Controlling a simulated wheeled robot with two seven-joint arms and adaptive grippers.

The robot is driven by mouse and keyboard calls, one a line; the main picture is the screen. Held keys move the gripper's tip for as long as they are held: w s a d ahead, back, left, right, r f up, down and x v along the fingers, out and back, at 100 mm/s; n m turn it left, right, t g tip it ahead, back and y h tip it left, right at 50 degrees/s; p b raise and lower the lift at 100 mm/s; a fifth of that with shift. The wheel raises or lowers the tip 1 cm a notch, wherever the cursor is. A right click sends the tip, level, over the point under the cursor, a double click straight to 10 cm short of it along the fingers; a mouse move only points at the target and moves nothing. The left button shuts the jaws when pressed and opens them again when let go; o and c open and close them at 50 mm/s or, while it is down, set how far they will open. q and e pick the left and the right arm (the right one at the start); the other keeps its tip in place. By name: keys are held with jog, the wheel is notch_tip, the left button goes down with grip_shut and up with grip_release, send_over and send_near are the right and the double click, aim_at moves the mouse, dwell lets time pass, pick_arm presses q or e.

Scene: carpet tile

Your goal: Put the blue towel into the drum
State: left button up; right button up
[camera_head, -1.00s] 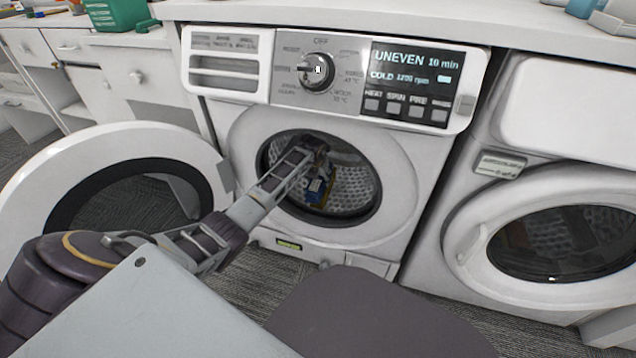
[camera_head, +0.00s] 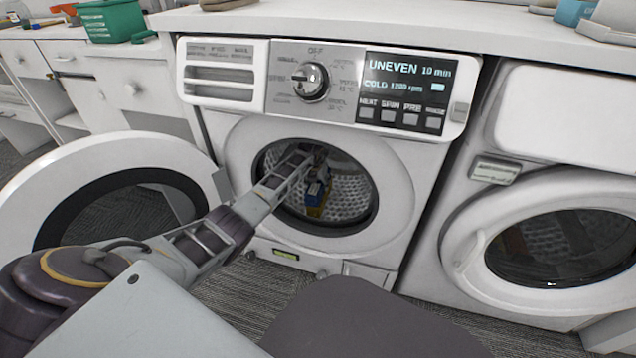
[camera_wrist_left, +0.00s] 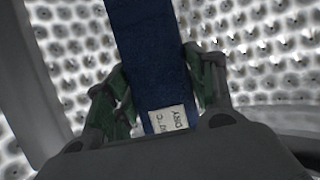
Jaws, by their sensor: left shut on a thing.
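The blue towel (camera_wrist_left: 148,60) is between the fingers of my left gripper (camera_wrist_left: 160,90), with a white label near its lower end in the left wrist view. In the head view the left gripper (camera_head: 318,165) is inside the drum (camera_head: 345,195) of the front washer, shut on the towel, which shows as a small blue patch (camera_head: 317,188). The drum's perforated metal wall (camera_wrist_left: 270,45) lies behind the towel in the wrist view. My right gripper is not in view.
The washer's round door (camera_head: 40,195) stands open at the left, beside my left arm. A second machine with a shut door (camera_head: 560,245) is at the right. A green bin (camera_head: 112,20) stands on the counter at the back left.

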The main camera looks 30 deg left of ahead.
pick_arm(q)
jog(key=o, duration=1.6)
jog(key=shift+r, duration=0.1)
jog(key=shift+s+r, duration=0.1)
jog(key=shift+r, duration=0.05)
jog(key=shift+s+r, duration=0.15)
jog(key=shift+r, duration=0.25)
jog(key=shift+v, duration=1.9)
jog(key=s+d, duration=0.3)
jog(key=s, duration=0.8)
jog(key=shift+s, duration=0.35)
